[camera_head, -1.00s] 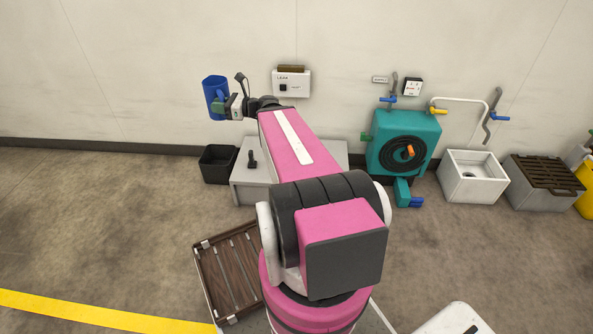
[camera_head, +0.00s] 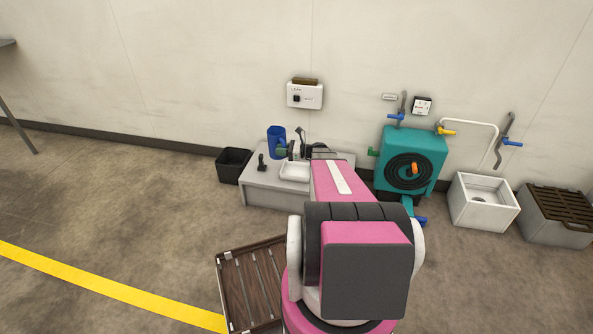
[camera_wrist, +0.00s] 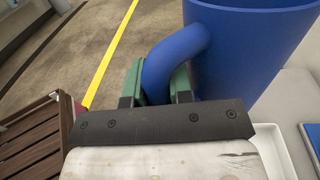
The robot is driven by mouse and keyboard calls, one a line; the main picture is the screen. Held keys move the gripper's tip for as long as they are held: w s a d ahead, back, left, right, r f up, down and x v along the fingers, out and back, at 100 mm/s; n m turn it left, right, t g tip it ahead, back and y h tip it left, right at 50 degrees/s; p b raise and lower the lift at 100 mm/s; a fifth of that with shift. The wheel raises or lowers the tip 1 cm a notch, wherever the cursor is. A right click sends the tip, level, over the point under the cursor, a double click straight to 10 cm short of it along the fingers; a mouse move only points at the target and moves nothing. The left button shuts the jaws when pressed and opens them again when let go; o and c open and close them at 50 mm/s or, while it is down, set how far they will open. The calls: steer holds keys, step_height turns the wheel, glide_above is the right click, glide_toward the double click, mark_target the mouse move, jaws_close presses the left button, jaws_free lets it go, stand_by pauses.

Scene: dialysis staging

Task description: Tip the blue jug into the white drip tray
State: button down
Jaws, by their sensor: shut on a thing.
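The blue jug (camera_head: 275,140) is upright, held by its handle. My gripper (camera_head: 283,150) is shut on that handle; in the wrist view the green finger pads (camera_wrist: 158,88) close on both sides of the blue handle, with the jug body (camera_wrist: 245,45) to the right. The white drip tray (camera_head: 294,171) lies on the grey bench, below and a little right of the jug in the head view. Part of its white rim also shows in the wrist view (camera_wrist: 275,152). Whether the jug touches the bench cannot be told. The jug's inside is not visible.
The grey bench (camera_head: 262,188) also bears a small black upright fixture (camera_head: 262,162) at its left. A black bin (camera_head: 233,164) stands left of the bench. A white box (camera_head: 304,95) hangs on the wall behind. A teal machine (camera_head: 411,157) stands to the right.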

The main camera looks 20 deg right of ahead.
steer(key=w+d+f, duration=0.1)
steer(key=d+f, duration=0.2)
steer(key=f, duration=0.5)
steer(key=w+d+f, duration=0.1)
steer(key=d+f, duration=0.3)
steer(key=f, duration=0.5)
steer(key=shift+w+d+n+g+y, duration=0.25)
steer(key=shift+w+n+g+y, duration=0.05)
steer(key=shift+n+g+y, duration=0.1)
